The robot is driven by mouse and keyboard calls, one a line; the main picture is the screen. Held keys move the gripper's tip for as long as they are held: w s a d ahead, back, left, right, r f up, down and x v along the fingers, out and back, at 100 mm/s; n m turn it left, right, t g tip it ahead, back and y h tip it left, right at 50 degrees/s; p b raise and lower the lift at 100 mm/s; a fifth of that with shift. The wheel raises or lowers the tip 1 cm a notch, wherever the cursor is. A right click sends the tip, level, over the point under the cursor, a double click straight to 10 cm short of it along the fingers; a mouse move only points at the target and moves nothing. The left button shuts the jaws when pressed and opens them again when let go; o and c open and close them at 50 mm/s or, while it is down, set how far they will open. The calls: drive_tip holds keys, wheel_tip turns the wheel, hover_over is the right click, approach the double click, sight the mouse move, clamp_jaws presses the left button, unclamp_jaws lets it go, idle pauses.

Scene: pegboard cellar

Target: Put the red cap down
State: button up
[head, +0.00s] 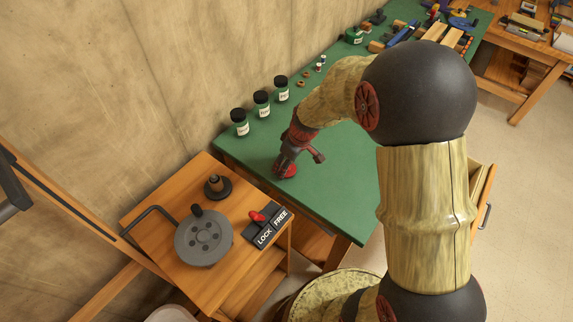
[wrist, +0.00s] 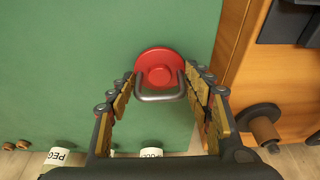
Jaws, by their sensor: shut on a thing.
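The red cap (wrist: 160,60) is a round red disc with a raised centre and a grey metal loop handle (wrist: 160,98). My gripper (wrist: 160,86) is shut on the handle, with one finger at each side of the loop. In the head view, the red cap (head: 284,172) shows below my gripper (head: 287,160), over the near left part of the green bench top (head: 340,180). I cannot tell whether the cap touches the bench top or hangs just above it.
Several dark-lidded jars (head: 261,104) stand along the wall. A wooden side table (head: 150,205) at the left carries a grey handwheel (head: 203,240), a dark knob (head: 217,187) and a LOCK/FREE panel (head: 264,235) with a red lever. Green surface around the cap is clear.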

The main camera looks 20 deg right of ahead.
sight(294, 173)
drive_tip(key=shift+f, duration=0.1)
drive_tip(key=o, duration=0.9)
drive_tip(key=shift+o, duration=0.2)
drive_tip(key=s+r+m+p, duration=0.1)
drive_tip(key=s+r, duration=0.3)
drive_tip(key=r, duration=0.4)
drive_tip(key=s+r+m+t+p, duration=0.1)
drive_tip(key=s+r, duration=0.3)
drive_tip(key=r, duration=0.5)
drive_tip(key=s+r+m+p, duration=0.15)
drive_tip(key=s+r, duration=0.25)
drive_tip(key=r, duration=0.4)
drive_tip(key=s+r+m+t+h, duration=0.1)
drive_tip(key=s+r, duration=0.4)
drive_tip(key=s, duration=0.7)
drive_tip(key=shift+s+m+t+h, duration=0.25)
drive_tip(key=shift+m+t+h, duration=0.2)
drive_tip(key=shift+m, duration=0.7)
